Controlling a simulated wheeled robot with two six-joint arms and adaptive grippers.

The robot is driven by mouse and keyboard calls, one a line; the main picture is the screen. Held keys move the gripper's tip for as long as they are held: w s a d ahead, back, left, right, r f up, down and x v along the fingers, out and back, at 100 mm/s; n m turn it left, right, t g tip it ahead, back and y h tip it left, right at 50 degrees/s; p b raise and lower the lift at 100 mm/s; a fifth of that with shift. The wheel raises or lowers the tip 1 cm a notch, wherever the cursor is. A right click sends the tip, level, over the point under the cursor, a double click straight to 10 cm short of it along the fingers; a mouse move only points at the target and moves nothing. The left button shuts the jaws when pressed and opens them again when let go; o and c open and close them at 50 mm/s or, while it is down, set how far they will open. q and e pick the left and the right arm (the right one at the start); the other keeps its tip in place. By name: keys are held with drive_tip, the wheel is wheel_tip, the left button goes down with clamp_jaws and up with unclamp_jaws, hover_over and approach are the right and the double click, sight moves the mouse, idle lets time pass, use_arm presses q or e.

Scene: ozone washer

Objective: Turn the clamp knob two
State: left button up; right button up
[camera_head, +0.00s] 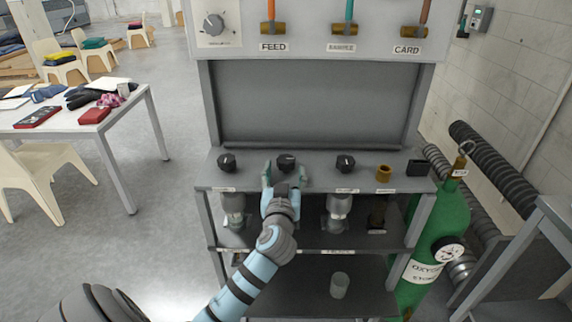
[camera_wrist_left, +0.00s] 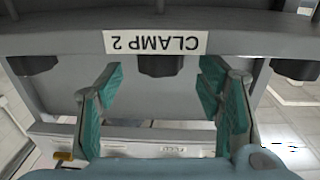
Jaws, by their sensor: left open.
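Three black knobs stand in a row on the ledge of the grey washer rack. The middle knob (camera_head: 286,161) is the clamp knob two; in the left wrist view it (camera_wrist_left: 160,66) hangs behind the upside-down "CLAMP 2" label (camera_wrist_left: 155,42). My left gripper (camera_head: 285,172) is open at this knob, one finger on each side. In the left wrist view its teal fingers (camera_wrist_left: 160,80) have visible gaps to the knob on both sides. The gripper and wrist hide the label in the head view. My right gripper is not in view.
The left knob (camera_head: 227,163) and right knob (camera_head: 345,163) flank the middle one. A brass fitting (camera_head: 384,173) and a black block (camera_head: 418,168) sit further right on the ledge. A green oxygen cylinder (camera_head: 440,225) stands at the right. A white table (camera_head: 135,105) is at the left.

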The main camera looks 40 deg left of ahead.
sight(292, 167)
use_arm(q)
drive_tip(key=shift+x, duration=1.85)
drive_tip(key=c, duration=1.2)
drive_tip(key=n+g+y+b, duration=0.2)
drive_tip(key=n+g+b, duration=0.1)
drive_tip(key=b, duration=0.3)
drive_tip(key=n+g+y+b, duration=0.3)
drive_tip(key=g+b, duration=0.2)
drive_tip(key=b, duration=0.1)
drive_tip(key=w+n+g+y+b, duration=0.1)
drive_tip(key=n+g+y+b, duration=0.1)
drive_tip(key=b, duration=0.5)
drive_tip(key=shift+d+f+n+g, duration=0.2)
drive_tip(key=shift+d+n+g, duration=0.15)
drive_tip(key=shift+n+g, duration=0.45)
drive_tip(key=shift+r+n+g+y+b, duration=0.1)
drive_tip(key=shift+n+g+y+b, duration=0.2)
drive_tip(key=shift+g+b, duration=0.5)
drive_tip(key=shift+w+r+n+g, duration=0.15)
drive_tip(key=shift+n+g, duration=0.25)
drive_tip(key=shift+g, duration=0.4)
drive_tip(key=o, duration=1.2)
